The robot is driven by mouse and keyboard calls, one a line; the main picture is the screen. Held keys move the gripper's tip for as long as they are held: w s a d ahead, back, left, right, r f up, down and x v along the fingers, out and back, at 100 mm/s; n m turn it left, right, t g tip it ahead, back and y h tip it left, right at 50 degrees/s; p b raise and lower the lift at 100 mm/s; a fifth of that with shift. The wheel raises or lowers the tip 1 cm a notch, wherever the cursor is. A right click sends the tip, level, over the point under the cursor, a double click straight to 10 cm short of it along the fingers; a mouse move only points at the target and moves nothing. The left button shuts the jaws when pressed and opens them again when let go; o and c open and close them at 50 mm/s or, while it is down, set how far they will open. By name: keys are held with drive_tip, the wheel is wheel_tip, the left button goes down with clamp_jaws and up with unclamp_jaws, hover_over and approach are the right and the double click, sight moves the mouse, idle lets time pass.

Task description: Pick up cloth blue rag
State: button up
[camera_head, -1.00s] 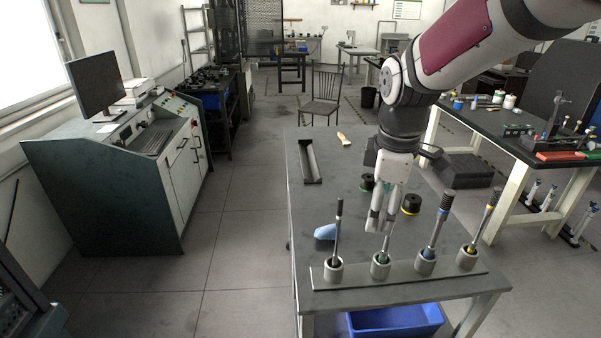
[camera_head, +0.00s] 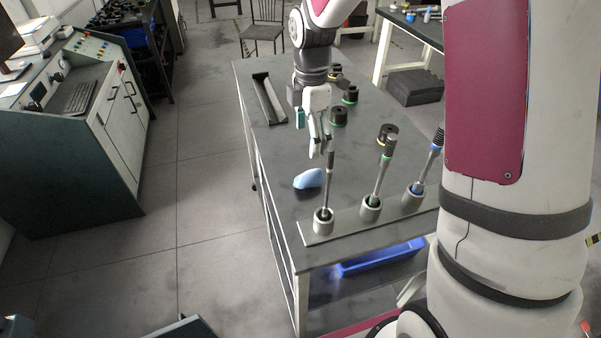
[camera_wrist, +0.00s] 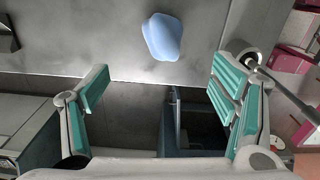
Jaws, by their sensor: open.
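The light blue rag (camera_head: 308,179) lies bunched on the grey table (camera_head: 290,222) near its left edge, just left of the leftmost tool holder. In the wrist view the rag (camera_wrist: 162,36) shows near the top centre, beyond the fingertips and close to the table edge. My gripper (camera_head: 318,145) hangs above the table, pointing down, above and a little beyond the rag. In the wrist view my gripper (camera_wrist: 158,85) is open, its teal-padded fingers wide apart with nothing between them.
A plate with upright tools in round holders, the leftmost holder (camera_head: 323,220) close to the rag, runs along the near table edge. Black spools (camera_head: 387,134) and a dark tray (camera_head: 269,98) stand farther back. A blue bin (camera_head: 380,258) sits under the tabletop.

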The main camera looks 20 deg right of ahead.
drive_tip(key=p, duration=0.1)
hover_over(309, 175)
drive_tip(key=f, duration=0.7)
drive_tip(key=shift+w+f, duration=0.2)
drive_tip(key=shift+f, duration=0.15)
drive_tip(key=f, duration=0.2)
drive_tip(key=f+p, duration=0.1)
drive_tip(key=f, duration=0.1)
drive_tip(key=shift+s+f+p, duration=0.2)
drive_tip(key=shift+f+p, duration=0.1)
drive_tip(key=shift+f, duration=0.1)
drive_tip(key=shift+w+f, duration=0.1)
drive_tip(key=shift+f, duration=0.25)
drive_tip(key=c, duration=1.2)
